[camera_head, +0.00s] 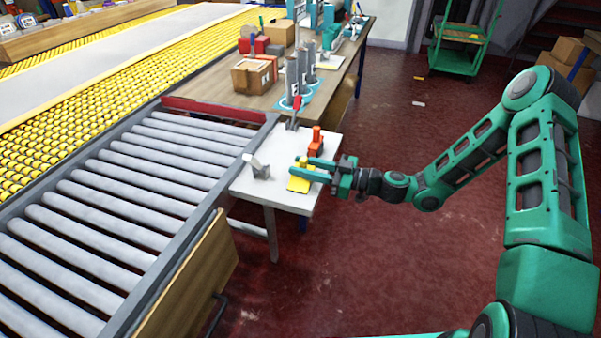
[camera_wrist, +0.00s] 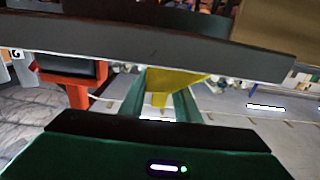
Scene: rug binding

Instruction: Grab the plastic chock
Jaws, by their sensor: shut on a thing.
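The yellow plastic chock (camera_head: 299,183) is at the small white table (camera_head: 240,187), near its right side. My gripper (camera_head: 300,168) reaches in from the right, its green fingers shut on the chock. In the wrist view the yellow chock (camera_wrist: 175,79) shows between the two green fingers (camera_wrist: 158,104), partly hidden by a dark bar across the picture. I cannot tell whether the chock touches the tabletop.
An orange-red object (camera_head: 316,142) stands close behind my gripper. A grey-white angled piece (camera_head: 257,168) stands to the left on the same table. A roller conveyor (camera_head: 130,200) runs along the left. Behind is a workbench with grey cylinders (camera_head: 292,73) and a cardboard box (camera_head: 253,76).

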